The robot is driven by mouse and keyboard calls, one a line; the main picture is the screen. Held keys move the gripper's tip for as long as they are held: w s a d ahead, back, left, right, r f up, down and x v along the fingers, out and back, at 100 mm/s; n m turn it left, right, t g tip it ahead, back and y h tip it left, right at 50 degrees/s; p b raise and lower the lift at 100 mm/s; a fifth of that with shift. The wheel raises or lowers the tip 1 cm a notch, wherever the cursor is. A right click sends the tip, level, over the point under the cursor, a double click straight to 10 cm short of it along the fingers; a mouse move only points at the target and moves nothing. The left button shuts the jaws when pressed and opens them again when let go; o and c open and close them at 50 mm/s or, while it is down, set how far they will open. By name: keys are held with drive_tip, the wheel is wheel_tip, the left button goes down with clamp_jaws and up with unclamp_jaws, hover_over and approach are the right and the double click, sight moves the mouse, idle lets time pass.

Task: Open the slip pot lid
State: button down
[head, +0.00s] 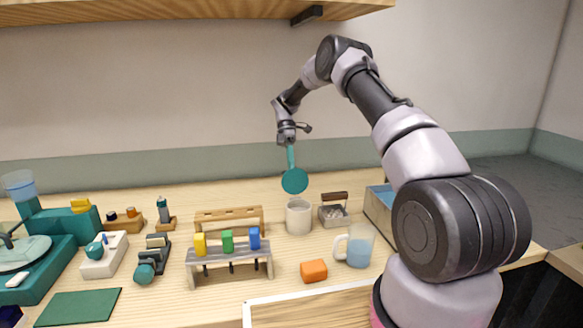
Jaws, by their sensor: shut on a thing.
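My gripper (289,139) is shut on the upper end of a teal paddle-shaped piece. This teal lid (294,181), as it appears to be, has a straight handle and a flat round disc. It hangs disc-down in the air, with the disc facing the camera. A pale cylindrical pot (299,219), which looks like the slip pot, stands upright on the table just below and slightly right of the disc. A gap shows between the disc and the pot's rim. The pot's inside is too small to make out.
An orange block (314,271) lies in front. A rack with coloured clips (228,249) stands left. A shelf (180,10) overhangs the back.

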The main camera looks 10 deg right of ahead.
drive_tip(key=shift+s+f, duration=0.1)
drive_tip(key=shift+f, duration=0.1)
drive_tip(key=c, duration=0.9)
unclamp_jaws()
drive_tip(key=shift+o, duration=0.2)
drive_tip(key=shift+r, duration=0.1)
drive_tip(key=v, duration=1.1)
